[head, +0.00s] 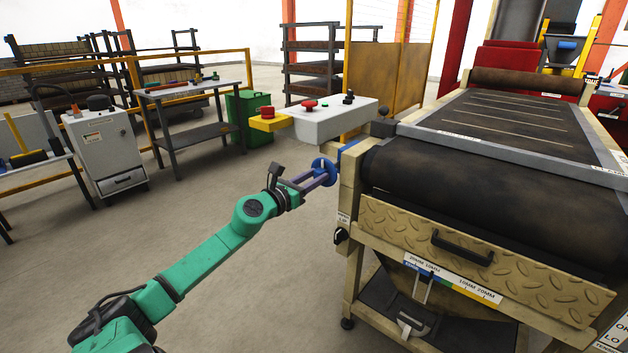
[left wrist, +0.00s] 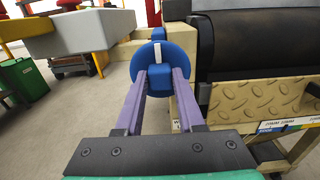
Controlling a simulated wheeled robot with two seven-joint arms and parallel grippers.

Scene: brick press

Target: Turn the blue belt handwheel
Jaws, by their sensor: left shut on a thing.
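The blue handwheel (head: 325,170) is a round disc on the left side of the belt machine's frame, near the end of the dark roller. It also shows in the left wrist view (left wrist: 147,68), with a white mark on its face. My left gripper (head: 322,178) reaches it from the front left. Its two purple fingers (left wrist: 168,78) are at the wheel, one on each side of its middle, shut on it. The fingers hide part of the wheel's face. My right gripper is not in view.
The belt machine (head: 480,179) with its dark roller fills the right side. A grey control box (head: 330,120) with red and black buttons stands just behind the wheel. A green bin (head: 246,112) and a work table (head: 190,92) stand farther back.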

